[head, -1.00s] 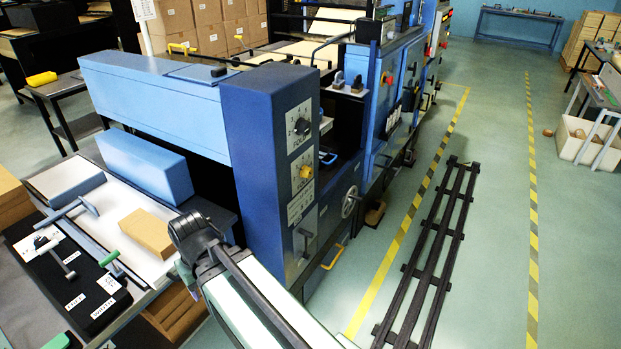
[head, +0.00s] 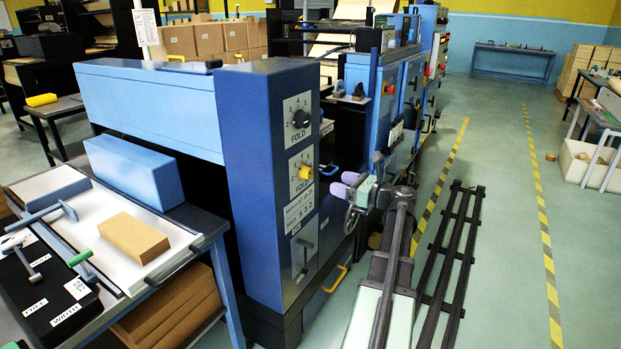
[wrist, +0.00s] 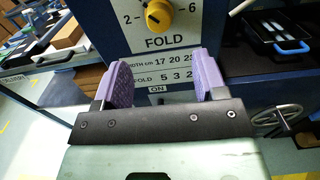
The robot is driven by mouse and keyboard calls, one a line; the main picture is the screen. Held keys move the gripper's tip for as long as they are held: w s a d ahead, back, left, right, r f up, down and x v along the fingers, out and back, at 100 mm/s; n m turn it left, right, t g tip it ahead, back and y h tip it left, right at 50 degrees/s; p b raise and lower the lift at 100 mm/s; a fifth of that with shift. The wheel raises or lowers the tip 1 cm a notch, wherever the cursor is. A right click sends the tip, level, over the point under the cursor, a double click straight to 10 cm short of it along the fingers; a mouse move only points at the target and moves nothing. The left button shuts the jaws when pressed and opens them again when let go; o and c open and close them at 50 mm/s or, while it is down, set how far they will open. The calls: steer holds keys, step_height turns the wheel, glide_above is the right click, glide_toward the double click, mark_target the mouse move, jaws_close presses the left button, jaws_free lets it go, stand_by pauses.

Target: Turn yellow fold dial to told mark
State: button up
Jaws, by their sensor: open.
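The yellow fold dial (head: 305,172) sits on a white plate on the blue cabinet's panel, below a black fold dial (head: 300,119). In the wrist view the yellow dial (wrist: 158,16) is at the top edge, partly cut off, with marks 2 and 6 to its sides and FOLD beneath. Its pointer is not clear. My gripper (head: 345,185) is to the right of the panel in the head view. Its purple fingers (wrist: 158,78) are apart and empty, below the dial in the wrist view and not touching it.
A width and fold chart (wrist: 163,70) lies under the dial, with an ON label below. A lever (head: 304,248) is lower on the panel. A handwheel (wrist: 278,121) and a black tray (wrist: 283,38) are to the right. The floor right of the cabinet holds a dark rack (head: 455,250).

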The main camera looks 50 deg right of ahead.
mark_target(311, 175)
steer(key=w, duration=0.3)
steer(key=w+a, duration=0.1)
steer(key=w, duration=0.3)
steer(key=w+a, duration=0.1)
steer(key=w, duration=0.2)
steer(key=shift+w, duration=0.4)
steer(key=shift+c, duration=0.3)
steer(key=c, duration=0.8)
